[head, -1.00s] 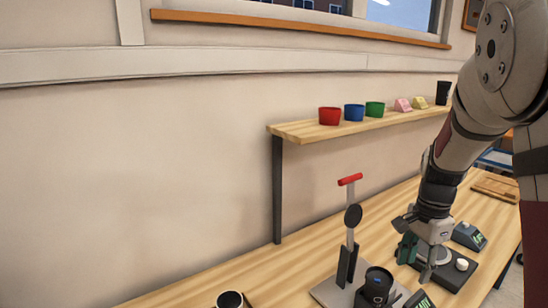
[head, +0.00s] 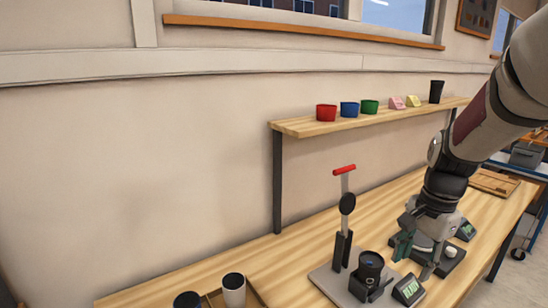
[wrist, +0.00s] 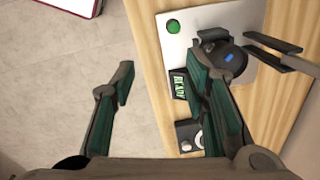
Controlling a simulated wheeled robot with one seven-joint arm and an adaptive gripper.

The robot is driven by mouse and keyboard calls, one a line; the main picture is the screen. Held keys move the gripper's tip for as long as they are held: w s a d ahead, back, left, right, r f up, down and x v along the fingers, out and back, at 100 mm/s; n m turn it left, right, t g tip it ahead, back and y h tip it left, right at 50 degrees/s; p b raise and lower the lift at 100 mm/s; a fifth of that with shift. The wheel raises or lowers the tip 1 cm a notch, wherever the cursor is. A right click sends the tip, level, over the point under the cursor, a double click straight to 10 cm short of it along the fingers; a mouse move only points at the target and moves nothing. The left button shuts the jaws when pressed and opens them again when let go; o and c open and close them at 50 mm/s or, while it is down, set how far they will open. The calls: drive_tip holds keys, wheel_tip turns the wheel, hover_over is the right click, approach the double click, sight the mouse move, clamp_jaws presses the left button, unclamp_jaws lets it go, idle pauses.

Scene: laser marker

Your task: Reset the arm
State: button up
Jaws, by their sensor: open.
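My gripper (head: 420,250) is in the head view at the right, above the front part of the wooden table, between the machine with the red-handled lever and a small black device. In the wrist view my gripper (wrist: 160,90) has its two green-padded fingers spread wide with nothing between them. The left finger is over the floor and the right finger overlaps the machine's ready display (wrist: 179,84). My arm (head: 480,130) reaches down from the upper right.
The machine's red handle (head: 344,170) stands upright beside a black round holder (head: 370,268). A wooden shelf (head: 300,127) carries several coloured bins. Cups (head: 234,290) stand at the front left. A wooden tray (head: 494,182) lies at the table's far right.

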drive_tip(key=s+a+r+n+t, duration=0.1)
drive_tip(key=s+a+r+n, duration=0.2)
drive_tip(key=s, duration=0.4)
drive_tip(key=s+a+r+n+t, duration=0.1)
drive_tip(key=s+a+r+n, duration=0.2)
drive_tip(key=s+n, duration=0.3)
drive_tip(key=s+a+r+n+t, duration=0.1)
drive_tip(key=s+a+r+n, duration=0.2)
drive_tip(key=s, duration=0.5)
drive_tip(key=shift+s+a+n+t+h, duration=0.2)
drive_tip(key=shift+s+n+t+h, duration=0.1)
drive_tip(key=shift+n, duration=0.4)
